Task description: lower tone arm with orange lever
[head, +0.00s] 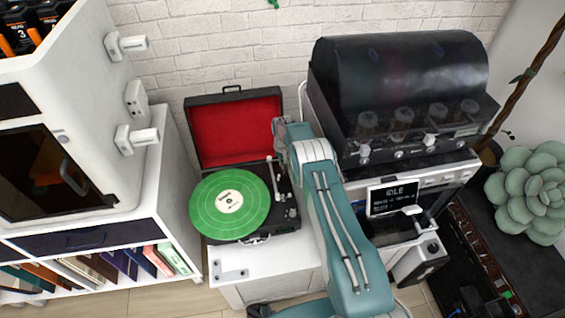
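A record player in an open black case with a red-lined lid (236,132) stands on a white cabinet left of my arm. A green record (229,203) with a pale label lies on its platter. The pale tone arm (273,182) runs along the right side of the record; whether its tip touches the record is too small to tell. I cannot make out an orange lever; small pale controls (291,212) show at the deck's right edge. My teal arm reaches up just right of the player and covers part of that side. My gripper's fingers do not show.
A machine with a dark hood (400,85) and a display reading IDLE (393,198) stands right of my arm. A white cabinet (85,130) with books below is at left. A succulent (528,190) is at far right. The white top before the player (275,262) is mostly clear.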

